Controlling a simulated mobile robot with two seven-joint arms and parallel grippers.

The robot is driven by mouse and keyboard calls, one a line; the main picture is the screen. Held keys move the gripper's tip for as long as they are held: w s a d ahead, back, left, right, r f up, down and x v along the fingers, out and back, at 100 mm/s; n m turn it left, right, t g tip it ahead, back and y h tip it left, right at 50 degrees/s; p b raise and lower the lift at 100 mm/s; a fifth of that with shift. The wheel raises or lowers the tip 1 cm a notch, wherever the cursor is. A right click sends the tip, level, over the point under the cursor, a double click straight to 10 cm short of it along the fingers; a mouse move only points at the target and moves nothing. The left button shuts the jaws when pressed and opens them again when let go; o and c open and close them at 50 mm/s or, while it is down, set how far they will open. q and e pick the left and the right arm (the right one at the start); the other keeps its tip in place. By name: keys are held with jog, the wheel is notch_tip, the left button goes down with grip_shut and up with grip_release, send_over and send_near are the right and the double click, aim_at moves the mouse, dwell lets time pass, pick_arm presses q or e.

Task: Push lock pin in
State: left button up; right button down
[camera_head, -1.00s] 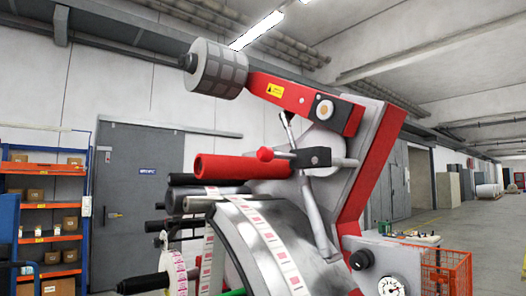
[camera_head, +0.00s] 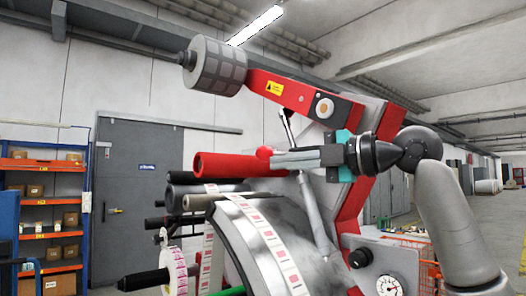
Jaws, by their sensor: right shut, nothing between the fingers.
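A red ball knob (camera_head: 264,153) sits at the left end of a short rod on the rewinder. The rod and the black block behind it are largely hidden by my gripper. A round metal knob in a dark mount (camera_head: 325,108) shows on the raised red arm (camera_head: 290,93). I cannot tell for sure which is the lock pin. My right gripper (camera_head: 275,160) is shut and empty, reaching in from the right with its fingertips close to the red ball. I cannot tell whether they touch. My left gripper is not in view.
A red roller (camera_head: 222,165) lies left of the ball, with dark rollers and a label strip (camera_head: 273,240) below. A gauge (camera_head: 389,286) is at the lower right. Shelves (camera_head: 45,205) stand far left.

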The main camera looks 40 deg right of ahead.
aim_at(264, 152)
jog(key=shift+s+d+r+n+y, duration=0.15)
jog(key=shift+s+r+n, duration=0.05)
jog(key=shift+s+r, duration=0.4)
jog(key=shift+s+d+r+n+y, duration=0.1)
jog(key=shift+s+r+n+y, duration=0.2)
jog(key=shift+r, duration=0.35)
jog(key=w+p, duration=0.4)
jog(key=w, duration=0.5)
jog(key=shift+w+a, duration=0.15)
jog(key=shift+a, duration=0.05)
jog(key=shift+d, duration=0.2)
jog(key=shift+w, duration=0.1)
jog(key=shift+d, duration=0.1)
